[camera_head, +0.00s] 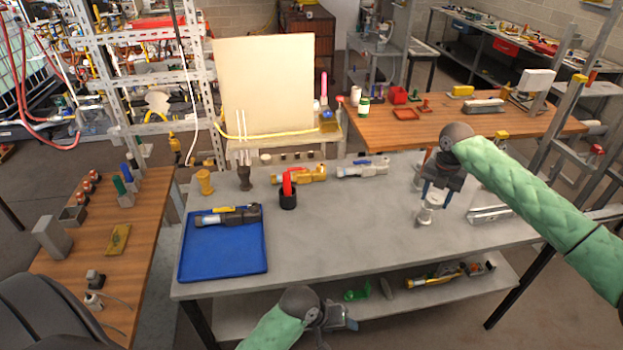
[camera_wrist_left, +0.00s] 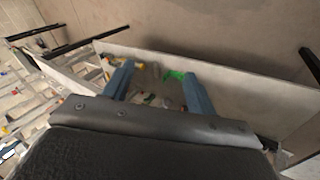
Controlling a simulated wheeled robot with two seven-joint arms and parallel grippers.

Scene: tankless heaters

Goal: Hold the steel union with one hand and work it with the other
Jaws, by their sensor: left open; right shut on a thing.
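My right gripper (camera_head: 438,188) points down over the right part of the grey workbench. It is shut on a pale steel fitting (camera_head: 428,212), which looks like the steel union and stands roughly upright at the bench top. The fingers hide its upper part, and I cannot tell if its base touches the bench. My left gripper (camera_head: 342,318) is low in front of the bench's front edge, far from the fitting. In the left wrist view its two blue fingers (camera_wrist_left: 157,82) are apart with nothing between them.
The grey workbench (camera_head: 330,245) has clear room in its middle. A blue tray (camera_head: 222,258) holds a dark and silver fitting. A lower shelf (camera_head: 330,305) carries a green item (camera_head: 357,291).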

